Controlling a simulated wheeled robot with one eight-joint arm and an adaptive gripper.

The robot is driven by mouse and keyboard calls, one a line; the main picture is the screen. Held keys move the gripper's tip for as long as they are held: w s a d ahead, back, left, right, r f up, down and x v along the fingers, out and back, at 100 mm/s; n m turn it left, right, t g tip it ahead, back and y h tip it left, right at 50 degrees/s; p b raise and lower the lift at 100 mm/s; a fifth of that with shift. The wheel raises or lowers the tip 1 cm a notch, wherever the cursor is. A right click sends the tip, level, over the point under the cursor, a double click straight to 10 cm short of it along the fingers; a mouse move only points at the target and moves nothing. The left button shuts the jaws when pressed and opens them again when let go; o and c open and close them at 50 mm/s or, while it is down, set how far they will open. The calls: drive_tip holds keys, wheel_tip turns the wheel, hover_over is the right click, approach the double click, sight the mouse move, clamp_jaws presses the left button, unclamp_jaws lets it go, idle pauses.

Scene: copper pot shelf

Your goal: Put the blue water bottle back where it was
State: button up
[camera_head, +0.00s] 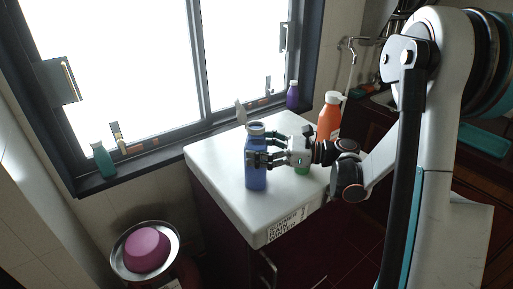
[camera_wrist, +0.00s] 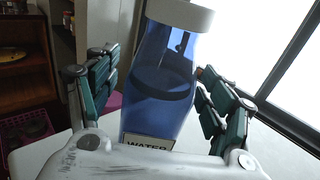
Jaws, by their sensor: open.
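My gripper (camera_head: 262,160) reaches in from the right at the bottle's upper half. In the wrist view the fingers of my gripper (camera_wrist: 155,100) are spread on both sides of the bottle, with a visible gap on the left; contact on the right is unclear. The bottle's base is hidden in the wrist view.
A purple bottle (camera_head: 292,95) and a teal bottle (camera_head: 103,160) are by the window. A metal bowl (camera_head: 118,262) with a pink item sits lower left. The counter's left side is clear.

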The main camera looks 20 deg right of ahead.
drive_tip(key=p+v, duration=0.3)
drive_tip(key=v, duration=0.9)
idle(0.9)
